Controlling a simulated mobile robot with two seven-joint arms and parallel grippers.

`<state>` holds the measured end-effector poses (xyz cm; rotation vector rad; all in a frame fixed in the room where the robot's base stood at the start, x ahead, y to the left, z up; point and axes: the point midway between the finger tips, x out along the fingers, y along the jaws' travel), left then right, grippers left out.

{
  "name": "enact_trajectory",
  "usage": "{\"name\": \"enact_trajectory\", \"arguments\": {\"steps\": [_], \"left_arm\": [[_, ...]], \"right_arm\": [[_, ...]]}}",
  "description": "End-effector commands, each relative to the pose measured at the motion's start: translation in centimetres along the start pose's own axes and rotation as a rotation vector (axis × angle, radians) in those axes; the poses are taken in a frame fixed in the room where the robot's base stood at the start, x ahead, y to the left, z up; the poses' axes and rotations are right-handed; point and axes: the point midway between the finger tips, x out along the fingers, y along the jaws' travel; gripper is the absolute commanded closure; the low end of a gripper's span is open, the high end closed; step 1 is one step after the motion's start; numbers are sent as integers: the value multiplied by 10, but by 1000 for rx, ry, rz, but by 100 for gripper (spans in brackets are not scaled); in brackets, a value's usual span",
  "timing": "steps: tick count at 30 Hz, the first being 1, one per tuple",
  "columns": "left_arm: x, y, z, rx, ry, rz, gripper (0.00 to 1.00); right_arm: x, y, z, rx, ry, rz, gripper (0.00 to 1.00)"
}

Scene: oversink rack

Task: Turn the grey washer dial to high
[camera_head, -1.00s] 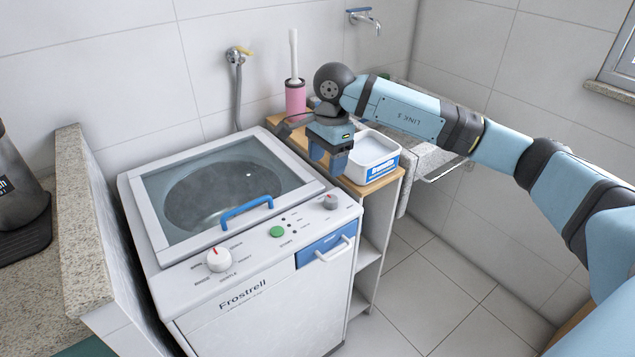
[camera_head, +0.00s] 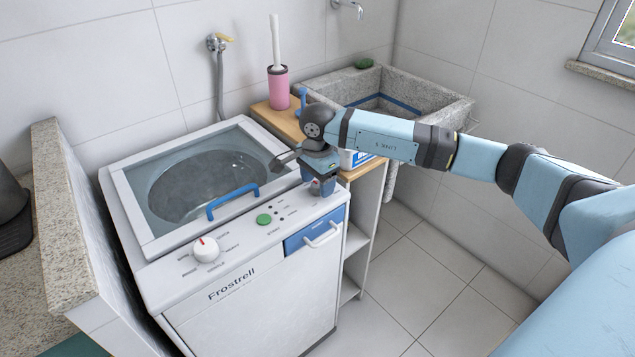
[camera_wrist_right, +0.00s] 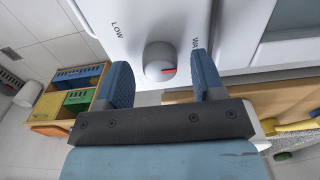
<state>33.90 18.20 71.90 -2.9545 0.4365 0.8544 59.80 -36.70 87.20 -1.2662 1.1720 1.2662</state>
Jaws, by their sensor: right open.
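The grey washer dial (camera_wrist_right: 157,60) is a round knob with a red mark on the right-hand panel of the white washer (camera_head: 255,315). In the right wrist view its red mark points right, toward a label starting "WA", partly hidden by a finger; "LOW" is printed at upper left. My right gripper (camera_wrist_right: 163,78) is open, its two blue fingers on either side of the dial with gaps showing. In the head view the right gripper (camera_head: 319,188) is over the dial and largely covers it. My left gripper is not in view.
A white dial (camera_head: 205,249), green button (camera_head: 264,219) and blue lid handle (camera_head: 233,201) are left of the gripper. A blue drawer with a white handle (camera_head: 322,236) is just below. A pink brush holder (camera_head: 278,88) and stone sink (camera_head: 440,108) stand behind.

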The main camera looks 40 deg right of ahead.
Motion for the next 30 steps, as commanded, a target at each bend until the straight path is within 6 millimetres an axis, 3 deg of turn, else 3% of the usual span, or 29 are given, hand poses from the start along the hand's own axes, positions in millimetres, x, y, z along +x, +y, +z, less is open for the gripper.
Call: {"name": "enact_trajectory", "arguments": {"steps": [10, 16, 30], "left_arm": [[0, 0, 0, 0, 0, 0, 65], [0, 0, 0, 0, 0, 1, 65], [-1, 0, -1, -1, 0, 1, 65]], "right_arm": [[4, 0, 0, 0, 0, 0, 40], [3, 0, 0, 0, 0, 0, 86], [3, 0, 0, 93, 0, 0, 87]]}}
